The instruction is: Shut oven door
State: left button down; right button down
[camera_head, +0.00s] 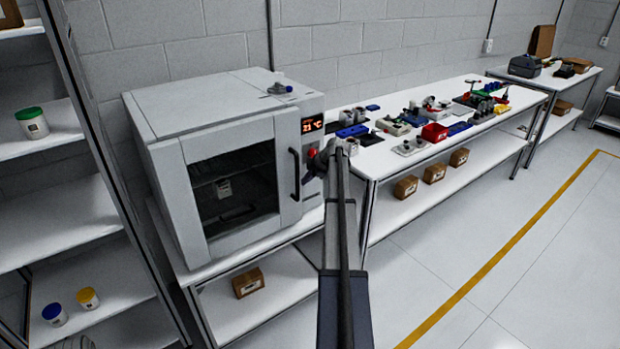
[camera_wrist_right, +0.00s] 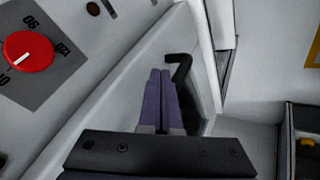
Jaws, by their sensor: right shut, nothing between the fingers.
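The white oven (camera_head: 170,108) stands on a bench at the left in the head view. Its door (camera_head: 285,150) has a dark window and a black handle (camera_head: 295,176). The door looks flush or nearly flush with the front; I cannot tell whether it is fully shut. My right gripper (camera_head: 328,158) is in front of the control panel, right of the handle. In the right wrist view its purple fingers (camera_wrist_right: 161,75) are together and empty, close to the black handle (camera_wrist_right: 181,68); contact cannot be told. My left gripper is not in view.
The red knob (camera_wrist_right: 29,51) and the display (camera_head: 312,124) are on the oven's panel. A table (camera_head: 400,165) with several parts stands to the right, and shelving (camera_head: 60,170) to the left. The floor (camera_head: 480,250) at the right is clear.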

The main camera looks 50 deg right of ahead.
jog(key=d+p+v, duration=0.1)
jog(key=p+v, duration=0.7)
jog(key=v, duration=0.2)
jog(key=shift+s+d, duration=0.4)
jog(key=shift+s, duration=0.1)
jog(key=shift+f, duration=0.1)
jog(key=shift+w+a, duration=0.1)
jog(key=w+a+f+g+y, duration=0.1)
jog(key=w+a, duration=0.2)
jog(key=a, duration=0.8)
jog(key=w+a+f+g, duration=0.1)
jog(key=w+a, duration=0.2)
jog(key=a, duration=0.8)
jog(key=s+a+f+m+g+b, duration=0.1)
jog(key=a, duration=1.1)
jog(key=s+a+f+m+g, duration=0.1)
jog(key=a+g, duration=0.1)
jog(key=a, duration=1)
jog(key=s+a+f+m+g+h, duration=0.1)
jog(key=s+a+m, duration=0.1)
jog(key=s+a, duration=0.9)
jog(key=s+a+f+m+g+h+b, duration=0.1)
jog(key=s+a+m+h, duration=0.1)
jog(key=s+a, duration=0.8)
jog(key=a, duration=0.7)
jog(key=shift+s, duration=0.4)
